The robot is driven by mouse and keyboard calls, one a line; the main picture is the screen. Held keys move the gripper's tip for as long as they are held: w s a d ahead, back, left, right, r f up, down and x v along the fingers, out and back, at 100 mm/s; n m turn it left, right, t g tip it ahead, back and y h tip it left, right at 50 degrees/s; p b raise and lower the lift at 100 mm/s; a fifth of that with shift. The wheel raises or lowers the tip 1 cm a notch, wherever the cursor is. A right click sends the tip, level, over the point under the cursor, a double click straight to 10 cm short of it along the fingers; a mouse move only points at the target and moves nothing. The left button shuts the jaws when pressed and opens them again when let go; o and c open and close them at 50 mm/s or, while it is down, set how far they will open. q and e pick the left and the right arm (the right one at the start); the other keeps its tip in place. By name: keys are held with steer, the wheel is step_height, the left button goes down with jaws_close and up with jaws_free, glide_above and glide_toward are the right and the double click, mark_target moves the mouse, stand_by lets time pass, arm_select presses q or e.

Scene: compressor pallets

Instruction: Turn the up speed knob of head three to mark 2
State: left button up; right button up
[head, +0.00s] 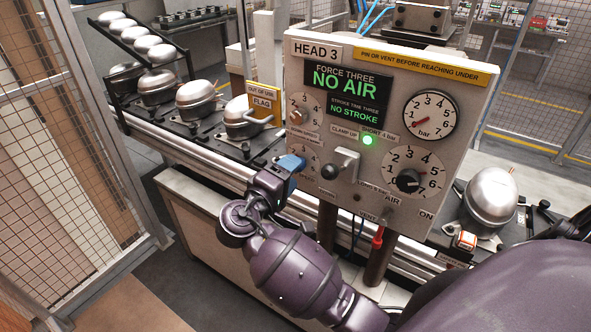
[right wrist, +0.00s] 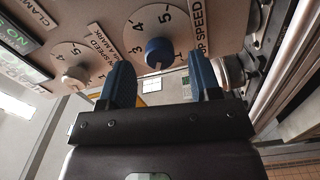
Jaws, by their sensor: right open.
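The Head 3 panel (head: 345,55) faces me, with two numbered dials on its left side, an upper one (head: 297,115) and a lower one (head: 303,174). My right gripper (head: 291,163) is at the lower dial and partly covers it. In the right wrist view, a blue knob (right wrist: 158,50) sits on a white numbered dial, beside a cut-off label ending "P SPEED" (right wrist: 199,28). My right gripper (right wrist: 162,78) is open, its fingers either side of the knob in the picture. I cannot tell whether they touch it. The knob's exact mark is unclear. My left gripper is not in view.
A second dial with a pale knob (right wrist: 75,72) is left of the blue one. A lever (head: 343,165), a black knob (head: 409,181) and a red-handled part (head: 378,238) are near my arm. Silver compressors (head: 196,98) line the conveyor, and mesh fencing (head: 110,100) stands left.

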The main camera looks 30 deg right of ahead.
steer(key=b+v, duration=0.1)
steer(key=v, duration=0.7)
steer(key=shift+w, duration=0.1)
steer(key=w+a+f+n+t+y, duration=0.4)
steer(key=w+a+f+t+y, duration=0.3)
steer(key=y, duration=0.6)
steer(key=s+d+f+m+y+b, duration=0.1)
steer(key=s+d+f+m+y, duration=0.3)
steer(key=s+d+f, duration=0.3)
steer(key=s+f, duration=0.4)
steer(key=f, duration=0.2)
steer(key=shift+s+d+f+m+y, duration=0.3)
steer(key=shift+s+f+m, duration=0.05)
steer(key=shift+s+m, duration=0.05)
steer(key=s+d+f, duration=0.1)
steer(key=s+f, duration=0.1)
steer(key=s, duration=0.1)
steer(key=s+d+f+g, duration=0.1)
steer(key=s+d+f, duration=0.1)
steer(key=s+f, duration=0.1)
steer(key=s+d+f+m+g+h, duration=0.1)
steer(key=s+d+f, duration=0.1)
steer(key=s, duration=0.3)
steer(key=shift+s+f, duration=0.1)
steer(key=shift+f, duration=0.15)
steer(key=shift+c, duration=0.4)
